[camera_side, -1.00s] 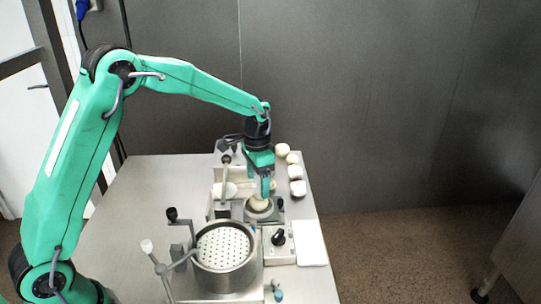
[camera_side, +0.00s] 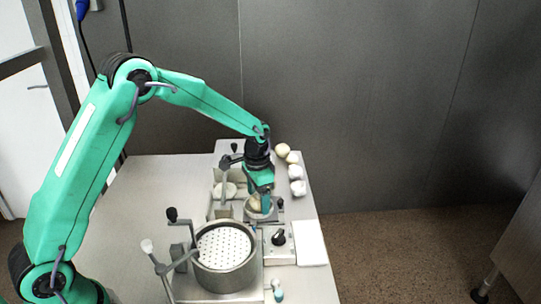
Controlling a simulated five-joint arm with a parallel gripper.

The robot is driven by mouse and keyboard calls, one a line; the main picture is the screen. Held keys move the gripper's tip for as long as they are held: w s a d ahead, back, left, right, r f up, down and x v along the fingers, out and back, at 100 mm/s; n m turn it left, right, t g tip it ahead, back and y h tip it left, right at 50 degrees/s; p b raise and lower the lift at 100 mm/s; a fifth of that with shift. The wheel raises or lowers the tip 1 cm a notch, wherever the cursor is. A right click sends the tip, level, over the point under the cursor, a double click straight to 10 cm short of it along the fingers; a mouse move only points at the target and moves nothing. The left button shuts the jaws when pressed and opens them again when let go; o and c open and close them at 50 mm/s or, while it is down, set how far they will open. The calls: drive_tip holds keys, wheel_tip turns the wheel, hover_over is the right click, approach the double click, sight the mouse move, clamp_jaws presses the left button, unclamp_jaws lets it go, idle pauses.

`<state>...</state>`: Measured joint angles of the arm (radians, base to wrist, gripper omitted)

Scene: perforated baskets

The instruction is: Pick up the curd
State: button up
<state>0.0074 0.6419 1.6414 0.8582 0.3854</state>
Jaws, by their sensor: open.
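A pale cream curd (camera_side: 255,203) sits in a small round metal holder (camera_side: 259,216) in the middle of the equipment. My gripper (camera_side: 264,205) points down at the curd from above, with its fingers low beside it. My gripper is open; its near finger hides part of the curd, and the far finger is hard to make out. I cannot tell whether the fingers touch the curd.
Several pale lumps (camera_side: 296,171) line the right rear edge. The left tabletop (camera_side: 130,210) is clear.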

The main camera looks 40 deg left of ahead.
sight(259, 199)
idle(0.3)
drive_tip(key=c, duration=1.2)
drive_tip(key=shift+r, duration=0.75)
drive_tip(key=r, duration=0.1)
drive_tip(key=d+r, duration=0.1)
drive_tip(key=r, duration=0.1)
drive_tip(key=shift+s+r, duration=0.1)
drive_tip(key=shift+s, duration=0.1)
drive_tip(key=s+d+r, duration=0.2)
drive_tip(key=d, duration=0.1)
drive_tip(key=s+d+r, duration=0.1)
drive_tip(key=d+r, duration=0.1)
drive_tip(key=d, duration=0.1)
drive_tip(key=s+d+r, duration=0.2)
drive_tip(key=d, duration=0.1)
drive_tip(key=shift+s+r, duration=0.15)
drive_tip(key=shift+s, duration=0.2)
drive_tip(key=shift+w, duration=0.1)
